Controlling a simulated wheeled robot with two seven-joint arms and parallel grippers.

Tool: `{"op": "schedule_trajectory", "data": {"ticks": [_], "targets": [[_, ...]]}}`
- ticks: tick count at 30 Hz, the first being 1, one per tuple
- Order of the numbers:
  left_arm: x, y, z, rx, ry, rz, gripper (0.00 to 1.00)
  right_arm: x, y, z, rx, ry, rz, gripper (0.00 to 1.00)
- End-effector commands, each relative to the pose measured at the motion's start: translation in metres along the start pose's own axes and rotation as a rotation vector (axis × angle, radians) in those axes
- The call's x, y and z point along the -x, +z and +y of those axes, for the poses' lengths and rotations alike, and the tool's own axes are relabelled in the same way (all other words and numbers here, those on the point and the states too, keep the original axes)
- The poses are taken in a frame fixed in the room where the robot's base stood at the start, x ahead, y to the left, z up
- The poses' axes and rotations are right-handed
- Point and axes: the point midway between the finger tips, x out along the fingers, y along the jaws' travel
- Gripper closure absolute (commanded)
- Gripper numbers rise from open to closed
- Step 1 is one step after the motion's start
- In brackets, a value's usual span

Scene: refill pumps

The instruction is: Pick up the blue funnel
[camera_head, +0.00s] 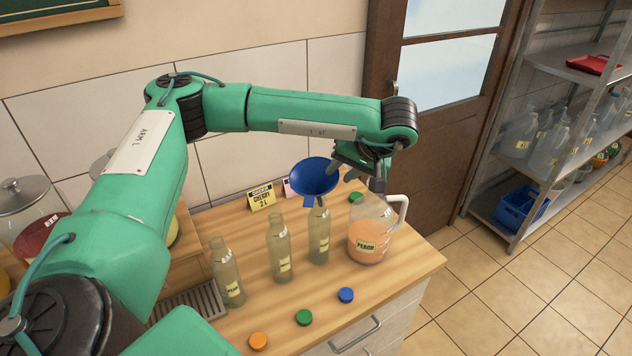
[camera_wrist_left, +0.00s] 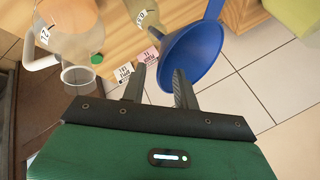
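The blue funnel (camera_head: 313,176) is at the neck of the rightmost of three clear bottles (camera_head: 319,236), wide mouth up and spout down. I cannot tell whether its spout is inside the neck. My left gripper (camera_head: 352,168) is just right of the funnel, by its rim. In the left wrist view, the two fingers (camera_wrist_left: 160,82) stand apart, with the funnel (camera_wrist_left: 195,50) just beyond them and the right finger overlapping its rim. I see no grip on it. My right gripper is in neither view.
A jug of orange liquid labelled PEACH (camera_head: 368,228) stands close below the left gripper. Two other bottles (camera_head: 280,248) (camera_head: 226,272) stand to the left. Small cards (camera_head: 261,197) stand behind. Orange, green and blue caps (camera_head: 304,317) lie along the front edge.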

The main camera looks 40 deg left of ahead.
Motion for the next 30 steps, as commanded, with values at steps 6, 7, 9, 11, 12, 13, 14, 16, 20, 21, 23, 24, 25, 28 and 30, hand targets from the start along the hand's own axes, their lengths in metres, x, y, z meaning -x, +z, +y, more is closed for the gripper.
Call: {"op": "schedule_trajectory", "data": {"ticks": [6, 7, 9, 11, 12, 13, 14, 16, 20, 21, 23, 24, 25, 28, 30], "targets": [[-0.024, 0.002, -0.004, 0.000, -0.003, -0.002, 0.70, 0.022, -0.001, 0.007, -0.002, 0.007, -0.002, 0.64], [-0.027, 0.002, -0.004, 0.000, -0.002, -0.002, 0.70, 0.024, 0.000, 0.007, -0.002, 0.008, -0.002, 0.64], [-0.032, 0.002, -0.003, 0.000, -0.001, -0.001, 0.70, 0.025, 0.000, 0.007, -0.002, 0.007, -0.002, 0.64], [-0.034, 0.003, -0.002, 0.001, -0.001, -0.001, 0.70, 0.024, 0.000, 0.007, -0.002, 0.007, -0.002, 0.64], [-0.035, 0.003, -0.002, 0.001, -0.001, 0.000, 0.70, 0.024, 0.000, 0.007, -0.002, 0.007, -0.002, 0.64], [-0.035, 0.003, -0.002, 0.001, 0.000, 0.000, 0.70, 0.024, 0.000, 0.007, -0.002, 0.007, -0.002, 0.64], [-0.035, 0.003, -0.002, 0.001, 0.000, 0.000, 0.70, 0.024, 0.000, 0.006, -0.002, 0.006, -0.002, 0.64], [-0.035, 0.003, -0.002, 0.001, 0.000, 0.000, 0.70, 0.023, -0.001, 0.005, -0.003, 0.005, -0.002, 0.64], [-0.035, 0.003, -0.002, 0.001, 0.000, 0.000, 0.91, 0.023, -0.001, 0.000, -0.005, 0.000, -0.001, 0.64], [-0.035, 0.003, -0.002, 0.001, 0.000, 0.000, 0.99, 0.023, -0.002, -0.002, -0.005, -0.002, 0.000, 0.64], [-0.035, 0.003, -0.002, 0.001, 0.000, 0.000, 1.00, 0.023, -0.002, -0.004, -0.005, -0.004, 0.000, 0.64], [-0.035, 0.003, -0.002, 0.001, 0.000, 0.000, 1.00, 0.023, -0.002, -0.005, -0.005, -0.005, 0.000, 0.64], [-0.035, 0.003, -0.002, 0.001, 0.000, 0.000, 1.00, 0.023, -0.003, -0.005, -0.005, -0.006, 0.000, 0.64], [-0.035, 0.003, -0.002, 0.001, 0.000, 0.000, 1.00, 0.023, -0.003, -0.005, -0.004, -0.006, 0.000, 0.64], [-0.035, 0.003, -0.002, 0.000, 0.000, 0.000, 1.00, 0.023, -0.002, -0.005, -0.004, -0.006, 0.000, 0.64]]}}
